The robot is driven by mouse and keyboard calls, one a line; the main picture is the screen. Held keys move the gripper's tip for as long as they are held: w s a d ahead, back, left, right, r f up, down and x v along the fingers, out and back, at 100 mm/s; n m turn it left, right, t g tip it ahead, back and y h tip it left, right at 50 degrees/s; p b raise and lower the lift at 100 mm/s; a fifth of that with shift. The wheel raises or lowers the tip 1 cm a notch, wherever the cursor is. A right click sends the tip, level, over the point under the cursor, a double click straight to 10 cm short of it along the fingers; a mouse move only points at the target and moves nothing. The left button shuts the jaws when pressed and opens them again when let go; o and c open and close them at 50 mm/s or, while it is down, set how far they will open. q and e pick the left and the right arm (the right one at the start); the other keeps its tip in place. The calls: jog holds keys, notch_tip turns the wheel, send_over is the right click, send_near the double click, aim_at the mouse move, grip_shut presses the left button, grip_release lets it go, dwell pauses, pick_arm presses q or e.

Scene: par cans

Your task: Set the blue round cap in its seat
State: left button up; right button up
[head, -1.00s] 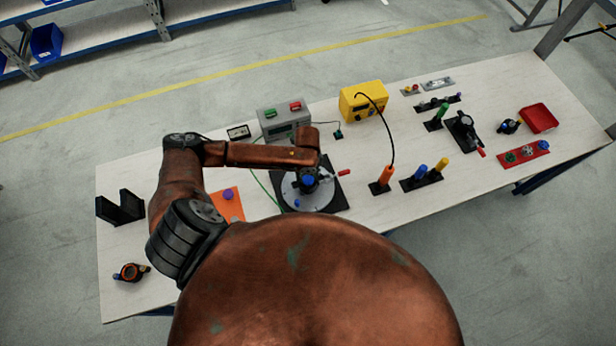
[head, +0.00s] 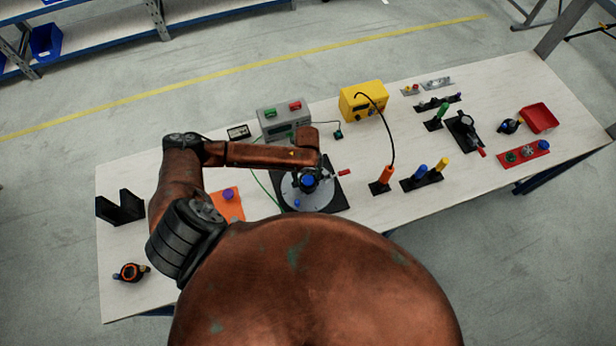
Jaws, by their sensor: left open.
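My left gripper (head: 309,185) is over a round grey disc (head: 289,194) on a black square base. It points down, is open, and its fingers are small and dark. A round blue piece (head: 308,181) shows at the gripper; I cannot tell whether it is the cap or whether the fingers touch it. A smaller blue piece (head: 297,203) is on the disc's near side. A purple-blue round piece (head: 228,194) sits on an orange plate (head: 233,212) left of the disc. The cap's seat cannot be made out. My right gripper is not in view.
A grey box with green and red buttons (head: 284,123) stands behind the disc, and a yellow box (head: 362,102) right of it. A red handle (head: 344,172) sticks out beside the disc. An orange cylinder (head: 386,175) stands to the right.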

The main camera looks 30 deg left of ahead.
pick_arm(q)
jog(key=shift+o, duration=0.8)
jog(key=shift+r, duration=0.15)
notch_tip(320, 180, up, 12)
